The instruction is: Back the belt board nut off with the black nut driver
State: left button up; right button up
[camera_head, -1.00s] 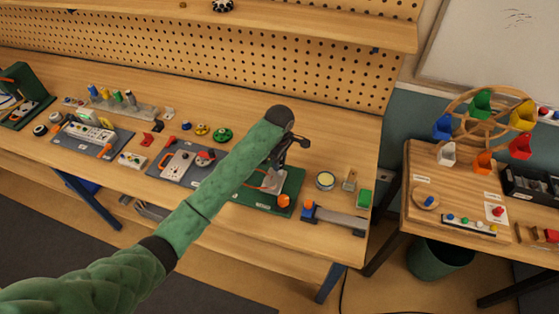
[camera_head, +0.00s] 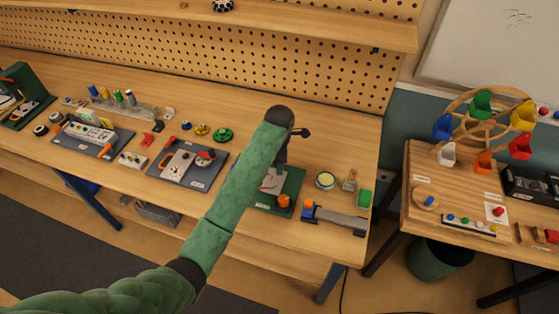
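My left arm, in a green sleeve, reaches from the bottom left across the bench. Its dark wrist is above the green board (camera_head: 290,205) at the right part of the bench. My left gripper (camera_head: 283,158) is mostly hidden behind the wrist and sleeve, so its fingers and anything in them cannot be made out. The green board carries a pale plate and an orange knob (camera_head: 284,201); its left part is hidden by my arm. I cannot tell which board is the belt board, and its nut is not discernible. A rack (camera_head: 140,110) holds several coloured-handled drivers, one dark (camera_head: 131,98). My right gripper is out of view.
Two grey boards, one in the middle (camera_head: 200,180) and one at left (camera_head: 75,142), lie on the bench.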

pick_arm(q)
jog(key=m, duration=1.2)
jog(key=shift+m, duration=0.3)
jog(key=c, duration=1)
jog(key=n, duration=0.4)
jog(key=shift+d+n, duration=0.15)
jog(key=shift+n, duration=0.15)
jog(key=n, duration=0.4)
jog(key=shift+n, duration=0.4)
jog(key=o, duration=1.3)
jog(key=shift+a, duration=0.2)
jog(key=shift+r, duration=0.1)
